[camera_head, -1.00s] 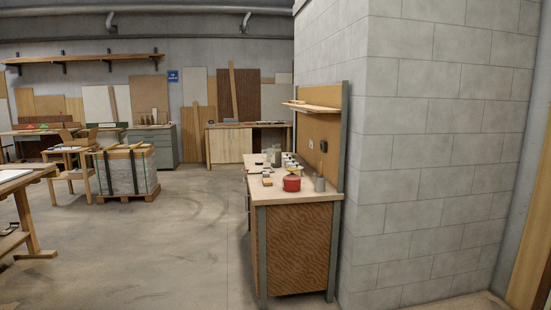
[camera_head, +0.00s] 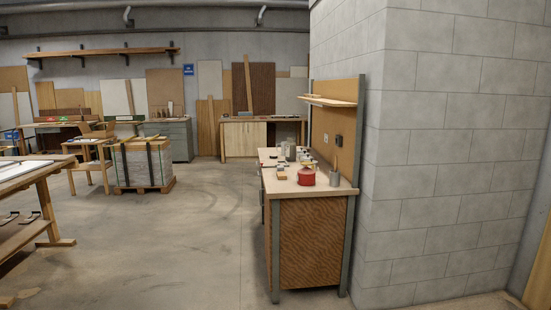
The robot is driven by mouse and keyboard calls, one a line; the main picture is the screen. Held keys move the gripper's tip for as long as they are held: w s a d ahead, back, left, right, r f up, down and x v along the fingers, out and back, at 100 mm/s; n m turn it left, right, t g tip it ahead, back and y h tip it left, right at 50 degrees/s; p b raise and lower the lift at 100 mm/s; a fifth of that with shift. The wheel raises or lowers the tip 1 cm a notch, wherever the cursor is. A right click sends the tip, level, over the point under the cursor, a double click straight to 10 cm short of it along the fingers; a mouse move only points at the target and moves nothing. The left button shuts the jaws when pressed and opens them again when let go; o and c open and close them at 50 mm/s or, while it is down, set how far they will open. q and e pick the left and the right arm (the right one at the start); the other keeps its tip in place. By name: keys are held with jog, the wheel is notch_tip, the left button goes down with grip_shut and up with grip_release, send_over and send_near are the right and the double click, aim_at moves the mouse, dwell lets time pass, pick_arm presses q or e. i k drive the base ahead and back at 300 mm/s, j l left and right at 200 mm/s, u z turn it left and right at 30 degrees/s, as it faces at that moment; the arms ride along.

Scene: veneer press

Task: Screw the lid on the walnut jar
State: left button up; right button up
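A workbench (camera_head: 310,190) with a wood-grain end panel stands against the block wall at the centre right. A red pot (camera_head: 306,177) sits near its front edge, with a grey cup (camera_head: 334,179) to the right of it. Several small jars or tins stand in a group farther back on the benchtop. They are too small to tell which is the walnut jar or whether a lid lies there. Neither of my grippers shows in the view.
A block wall (camera_head: 450,150) bounds the right side. A strapped pallet stack (camera_head: 143,165) stands at the left, with a wooden table (camera_head: 40,180) at the near left. The concrete floor (camera_head: 180,245) between them and the workbench is clear.

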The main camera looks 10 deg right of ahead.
aim_at(290, 146)
jog(key=i+u, duration=0.3)
jog(key=i, duration=3.1)
jog(key=i+z, duration=0.1)
jog(key=i, duration=1.8)
jog(key=i+j+z, duration=0.15)
jog(key=i+z, duration=0.3)
jog(key=i+j+z, duration=1.5)
jog(key=j+z, duration=0.3)
jog(key=j, duration=0.3)
